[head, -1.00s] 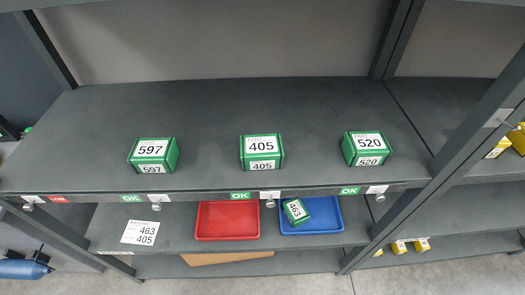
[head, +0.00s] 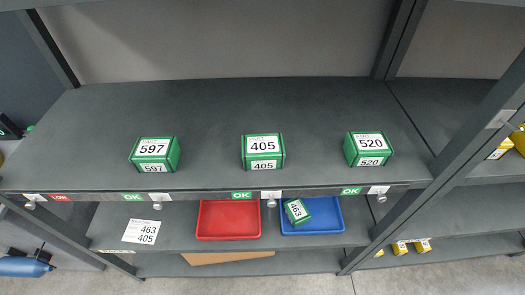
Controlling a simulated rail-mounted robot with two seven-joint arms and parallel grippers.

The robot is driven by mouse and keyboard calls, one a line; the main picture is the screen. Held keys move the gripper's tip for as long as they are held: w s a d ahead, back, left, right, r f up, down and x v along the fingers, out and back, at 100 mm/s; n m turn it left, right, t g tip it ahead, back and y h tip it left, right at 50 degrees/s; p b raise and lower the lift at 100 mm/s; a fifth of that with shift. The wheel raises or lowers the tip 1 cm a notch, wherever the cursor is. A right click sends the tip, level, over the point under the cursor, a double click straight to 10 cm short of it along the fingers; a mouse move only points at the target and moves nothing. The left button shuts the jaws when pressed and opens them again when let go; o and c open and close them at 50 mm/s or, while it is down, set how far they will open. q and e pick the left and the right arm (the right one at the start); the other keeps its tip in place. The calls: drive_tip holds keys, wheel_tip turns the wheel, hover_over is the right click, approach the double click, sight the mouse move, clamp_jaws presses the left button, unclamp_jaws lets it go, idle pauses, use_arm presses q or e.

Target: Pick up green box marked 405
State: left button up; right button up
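The green box marked 405 (head: 263,153) stands upright on the upper shelf, in the middle of a row of three green boxes. The box marked 597 (head: 154,154) stands to its left and the box marked 520 (head: 369,149) to its right, both well apart from it. Neither of my grippers shows in the head view. Nothing touches or covers the 405 box.
The upper shelf (head: 210,110) is clear around the boxes. On the lower shelf are a red tray (head: 228,237), empty, a blue tray (head: 335,229) holding a green box marked 463 (head: 297,211), and a paper reading 463 and 405 (head: 141,232). A post (head: 430,190) stands at right.

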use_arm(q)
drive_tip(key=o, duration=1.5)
